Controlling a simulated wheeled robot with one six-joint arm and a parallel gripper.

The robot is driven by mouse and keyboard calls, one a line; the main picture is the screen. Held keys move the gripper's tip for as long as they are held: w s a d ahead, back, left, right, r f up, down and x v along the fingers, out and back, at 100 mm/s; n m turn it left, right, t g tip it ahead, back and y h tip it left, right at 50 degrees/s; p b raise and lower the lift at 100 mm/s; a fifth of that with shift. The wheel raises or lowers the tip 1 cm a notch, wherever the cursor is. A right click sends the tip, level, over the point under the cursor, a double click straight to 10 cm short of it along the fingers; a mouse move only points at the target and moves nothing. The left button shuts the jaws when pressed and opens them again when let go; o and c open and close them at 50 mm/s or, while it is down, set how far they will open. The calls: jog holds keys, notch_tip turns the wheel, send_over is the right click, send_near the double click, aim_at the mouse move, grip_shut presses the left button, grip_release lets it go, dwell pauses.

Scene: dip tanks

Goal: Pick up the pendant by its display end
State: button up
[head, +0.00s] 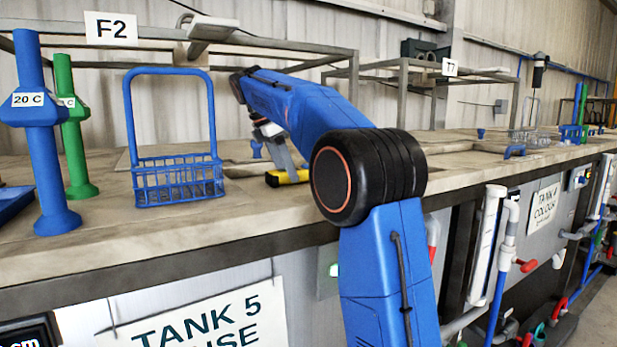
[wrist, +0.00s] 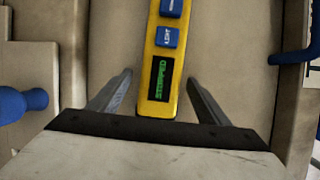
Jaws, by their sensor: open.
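The pendant (wrist: 173,62) is yellow with blue buttons and a small dark display (wrist: 160,80) reading "STOPPED" in green. In the wrist view its display end points toward my gripper (wrist: 158,88) and lies between the two open fingers, with a gap on each side. The far end of the pendant runs out of the top of that view.
A blue wire basket (head: 178,182) stands on the bench to the left. Blue (head: 45,150) and green (head: 78,140) upright posts stand farther left. A blue knob (wrist: 35,99) is left of my gripper in the wrist view. A metal frame (head: 350,90) stands behind my arm.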

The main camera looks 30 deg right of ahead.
jog(key=shift+d+f, duration=0.2)
jog(key=shift+f, duration=0.25)
jog(key=c, duration=1.3)
jog(key=shift+o, duration=0.3)
